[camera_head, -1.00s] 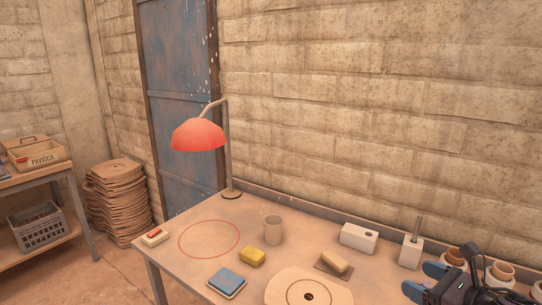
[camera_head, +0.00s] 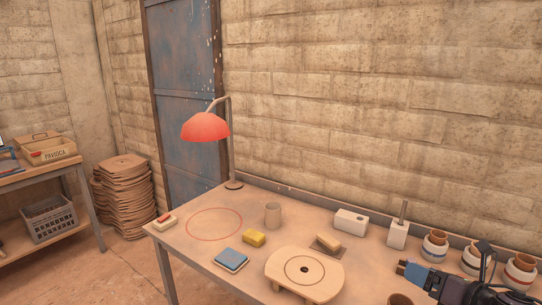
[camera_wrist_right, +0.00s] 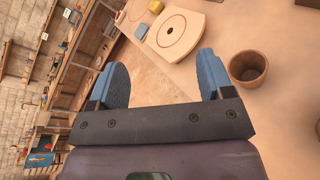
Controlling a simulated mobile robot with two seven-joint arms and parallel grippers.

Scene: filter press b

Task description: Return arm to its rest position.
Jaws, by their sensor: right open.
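My right gripper (camera_head: 402,268) is in the head view at the lower right, over the right part of the table (camera_head: 190,256). In the right wrist view its two blue fingers (camera_wrist_right: 163,75) are spread wide with nothing between them. A brown cup (camera_wrist_right: 247,68) stands on the table just right of the right finger in that view, apart from it. The round wooden press plate (camera_head: 326,272) with a dark centre hole lies left of the gripper. My left gripper is not in view.
A red lamp (camera_head: 205,127) stands at the back. The red circle (camera_head: 190,224) area is empty.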

